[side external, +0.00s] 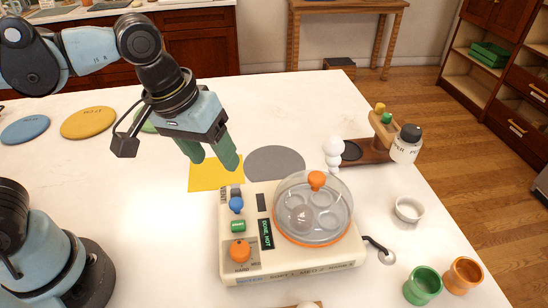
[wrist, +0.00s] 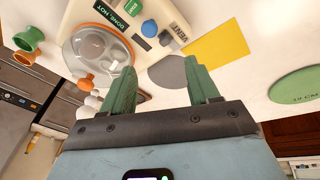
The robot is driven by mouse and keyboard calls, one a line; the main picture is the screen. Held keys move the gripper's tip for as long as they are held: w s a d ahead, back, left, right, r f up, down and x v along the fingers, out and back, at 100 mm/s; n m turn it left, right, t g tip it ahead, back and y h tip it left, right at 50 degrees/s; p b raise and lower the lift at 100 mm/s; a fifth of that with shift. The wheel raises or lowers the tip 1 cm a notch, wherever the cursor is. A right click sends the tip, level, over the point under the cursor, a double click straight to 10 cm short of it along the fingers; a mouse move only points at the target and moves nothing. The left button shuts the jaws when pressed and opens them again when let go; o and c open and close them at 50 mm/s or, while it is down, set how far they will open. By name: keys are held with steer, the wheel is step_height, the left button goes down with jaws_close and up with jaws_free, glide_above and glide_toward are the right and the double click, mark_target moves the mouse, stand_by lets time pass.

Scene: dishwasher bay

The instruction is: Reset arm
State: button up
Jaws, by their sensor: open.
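My gripper (side external: 212,157) has green fingers and hangs above the white table, near the back left of the egg cooker. Its fingers are spread apart with nothing between them, as the wrist view also shows (wrist: 164,85). The cream egg cooker (side external: 290,272) has a clear lid with an orange knob (side external: 316,180), and its lid is down. The cooker also shows in the wrist view (wrist: 75,14).
A yellow square (side external: 214,175) and a grey disc (side external: 275,162) lie behind the cooker. Coloured discs lie at the left; the table's front left is clear.

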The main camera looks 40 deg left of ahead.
steer(key=w+a+f+m+t, duration=0.1)
steer(key=a+t, duration=0.1)
steer(key=a, duration=0.4)
steer(key=a+f+m+t+y, duration=0.1)
steer(key=a+t, duration=0.1)
steer(key=a, duration=0.4)
steer(key=shift+w+m, duration=0.3)
steer(key=shift+w, duration=0.1)
